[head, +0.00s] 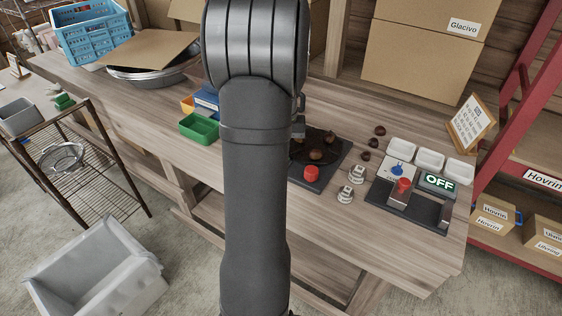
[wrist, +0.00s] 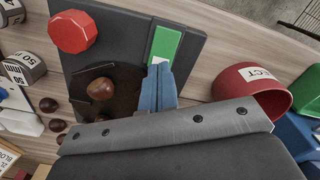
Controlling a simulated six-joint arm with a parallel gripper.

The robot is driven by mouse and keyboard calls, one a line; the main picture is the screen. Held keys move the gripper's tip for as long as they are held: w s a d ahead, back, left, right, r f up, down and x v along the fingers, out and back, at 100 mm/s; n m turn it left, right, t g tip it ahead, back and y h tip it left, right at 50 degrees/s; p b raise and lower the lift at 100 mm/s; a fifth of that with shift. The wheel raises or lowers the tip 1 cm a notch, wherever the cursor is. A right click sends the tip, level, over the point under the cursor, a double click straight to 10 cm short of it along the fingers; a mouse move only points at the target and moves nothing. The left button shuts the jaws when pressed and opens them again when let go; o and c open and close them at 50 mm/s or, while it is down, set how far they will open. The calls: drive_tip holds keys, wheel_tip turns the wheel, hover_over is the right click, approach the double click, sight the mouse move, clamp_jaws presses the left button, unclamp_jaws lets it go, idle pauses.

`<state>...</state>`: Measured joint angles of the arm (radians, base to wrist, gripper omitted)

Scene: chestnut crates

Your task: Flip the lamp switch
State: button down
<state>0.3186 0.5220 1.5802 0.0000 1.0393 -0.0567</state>
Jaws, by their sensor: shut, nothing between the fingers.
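A dark board (head: 332,172) on the bench carries a red knob (head: 310,173) and several chestnuts (head: 316,154). In the wrist view, the red knob (wrist: 73,32) is at upper left, and a green-and-white strip (wrist: 165,45) is set in the board. My gripper (wrist: 160,68) is shut, its blue fingertips at the lower end of this strip; I cannot tell whether they touch it. In the head view, my arm hides most of the gripper. A second panel at right has a lit OFF sign (head: 437,181) and a red knob (head: 403,186). No part is labelled as the lamp switch.
A red cup (wrist: 253,90) stands close to the right of my fingers in the wrist view. Two metal weights (head: 351,183) stand between the two panels. White dishes (head: 429,159) and loose chestnuts (head: 376,142) lie behind. A green bin (head: 199,128) is left of my arm.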

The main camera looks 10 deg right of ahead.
drive_tip(key=shift+f, duration=0.7)
idle(0.3)
drive_tip(key=shift+r, duration=3.55)
drive_tip(key=shift+f, duration=0.1)
wheel_tip(320, 180, down, 7)
drive_tip(key=shift+r, duration=0.1)
